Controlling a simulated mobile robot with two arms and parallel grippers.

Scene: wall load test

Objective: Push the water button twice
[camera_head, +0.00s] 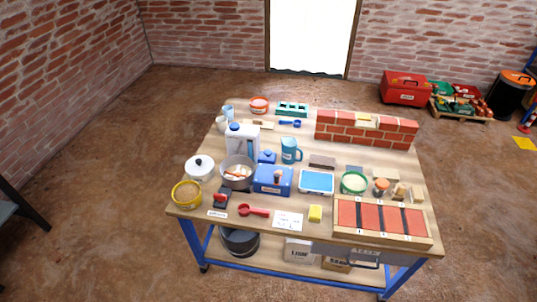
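No part of my grippers shows in the head view. I cannot tell for sure which thing is the water button. A small dark block with a red top (222,198) sits at the table's front left, with a white label (217,214) in front of it, too small to read. A blue box (273,180) with a small knob-like part on top stands near the middle front. A white container with a blue cap (243,141) stands behind a grey pot (238,173). A blue jug (291,150) stands to the right of the container.
The wooden table (295,208) is crowded. A brick wall piece (366,129) stands at back right, and a tray with red bricks (382,217) lies at front right. A red scoop (253,210), yellow sponge (315,213) and blue-topped scale (316,181) lie between.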

